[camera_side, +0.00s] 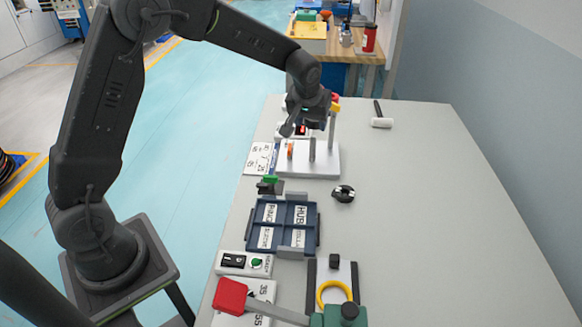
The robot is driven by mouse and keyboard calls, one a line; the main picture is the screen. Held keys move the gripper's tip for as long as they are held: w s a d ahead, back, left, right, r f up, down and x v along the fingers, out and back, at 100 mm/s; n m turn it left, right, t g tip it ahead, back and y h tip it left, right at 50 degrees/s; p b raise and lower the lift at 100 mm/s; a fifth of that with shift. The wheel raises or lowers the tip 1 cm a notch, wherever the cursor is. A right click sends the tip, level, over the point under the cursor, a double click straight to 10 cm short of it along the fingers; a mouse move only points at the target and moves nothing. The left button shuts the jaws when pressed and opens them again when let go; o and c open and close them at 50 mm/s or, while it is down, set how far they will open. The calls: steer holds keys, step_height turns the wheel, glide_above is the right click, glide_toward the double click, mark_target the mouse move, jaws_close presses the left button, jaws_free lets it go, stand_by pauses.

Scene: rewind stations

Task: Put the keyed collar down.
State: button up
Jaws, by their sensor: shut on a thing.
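My gripper (318,112) is at the far end of the table, above a white base (322,168) with upright pegs (311,150). It is shut on the keyed collar, which is too small and too covered by the gripper to make out clearly. Small red and yellow parts show beside the gripper, and I cannot tell what they belong to. An orange piece (290,150) is on the left part of the base. I cannot tell whether the held collar touches a peg.
A dark blue labelled tray (318,226) lies nearer, with a black round part (343,193) to its upper right. A yellow ring (334,292) and a red-ended lever (231,296) are in front. A white-headed mallet (381,122) lies far right. The table's right side is clear.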

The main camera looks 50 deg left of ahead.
steer(key=s+d+f+m+h, duration=0.2)
steer(key=s+f+m, duration=0.35)
steer(key=s, duration=0.45)
step_height(320, 180, up, 6)
steer(key=f, duration=0.1)
steer(key=s+a+m+g+h, duration=0.1)
steer(key=s+m+h, duration=0.3)
steer(key=m, duration=0.7)
steer(key=m+g, duration=0.5)
steer(key=m, duration=0.7)
glide_above(293, 236)
steer(key=a, duration=0.1)
steer(key=f, duration=0.8)
steer(key=w+f, duration=0.1)
steer(key=f, duration=0.3)
step_height(293, 236, down, 4)
steer(key=shift+s+r, duration=0.1)
steer(key=shift+a, duration=0.1)
steer(key=shift+f, duration=0.25)
